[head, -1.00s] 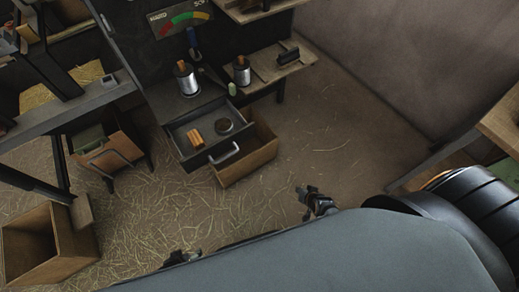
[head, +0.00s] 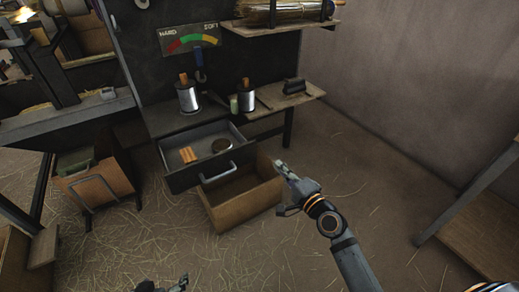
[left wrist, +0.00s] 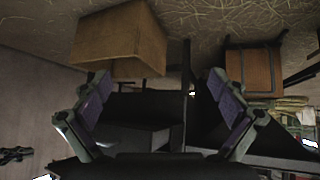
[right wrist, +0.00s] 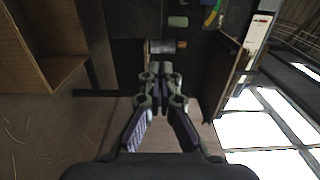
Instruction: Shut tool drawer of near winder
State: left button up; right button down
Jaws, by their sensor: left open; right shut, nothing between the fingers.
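The tool drawer (head: 172,180) of the near winder hangs pulled open under the dark work surface. It has a dark front with a pale bar handle (head: 217,173). Inside lie orange sticks (head: 188,155) and a small round tin (head: 220,146). My right gripper (head: 279,165) is to the right of the drawer, apart from its front, above the right side of the wooden box. In the right wrist view its fingers (right wrist: 160,68) are shut and empty. My left gripper (head: 163,287) shows only partly at the bottom edge, below the drawer. In the left wrist view (left wrist: 160,85) it is open and empty.
An open wooden box (head: 240,208) stands below the drawer. Two metal cans (head: 188,98) (head: 246,96) stand on the surfaces above. A wooden crate with a bar handle (head: 95,188) is to the left.

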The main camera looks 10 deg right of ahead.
pick_arm(q)
jog(key=w+r+t+b, duration=0.1)
jog(key=w+r+t, duration=0.5)
jog(key=r, duration=0.5)
jog(key=shift+w+a+r+b, duration=0.3)
jog(key=shift+w+a, duration=0.1)
jog(key=shift+w, duration=0.95)
pick_arm(e)
jog(key=x, duration=1.1)
jog(key=shift+w, duration=0.3)
jog(key=shift+w+a+f, duration=0.1)
jog(key=shift+a, duration=0.05)
